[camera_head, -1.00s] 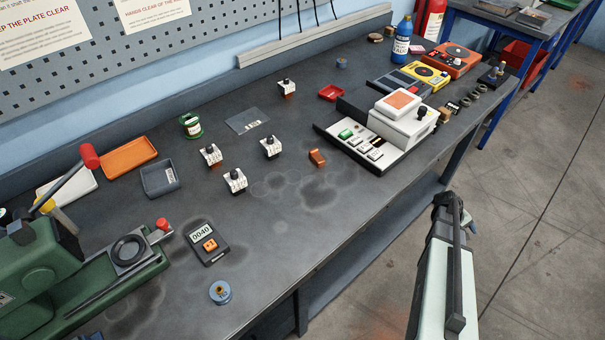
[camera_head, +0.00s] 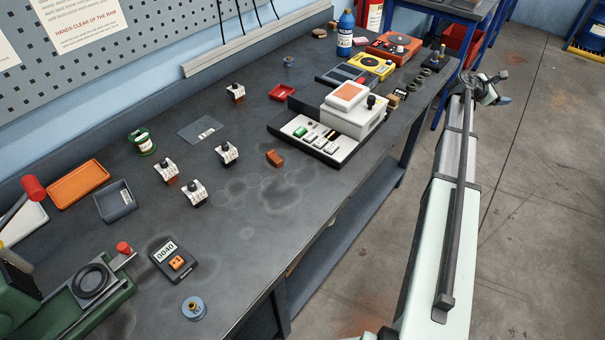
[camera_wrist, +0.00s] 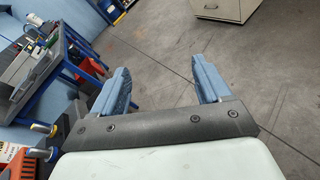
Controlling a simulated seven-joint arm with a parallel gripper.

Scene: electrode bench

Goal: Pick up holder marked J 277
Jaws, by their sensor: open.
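Several small white-fronted holders stand on the dark bench in the head view: one at the back (camera_head: 236,92), one at the middle right (camera_head: 227,154), one at the left (camera_head: 166,169) and one at the front (camera_head: 194,193). Their markings are too small to read, so I cannot tell which is J 277. My gripper (camera_head: 495,90) is past the bench's right edge, over the floor and well away from the holders. In the wrist view its two blue fingers (camera_wrist: 160,90) are wide apart, with only floor between them.
A white device with an orange top (camera_head: 347,95) stands on the bench, with a brown block (camera_head: 275,158) nearby. A green press (camera_head: 75,300), a meter reading 0040 (camera_head: 173,261), an orange tray (camera_head: 78,183) and a grey tray (camera_head: 115,201) are at the left. The front middle is clear.

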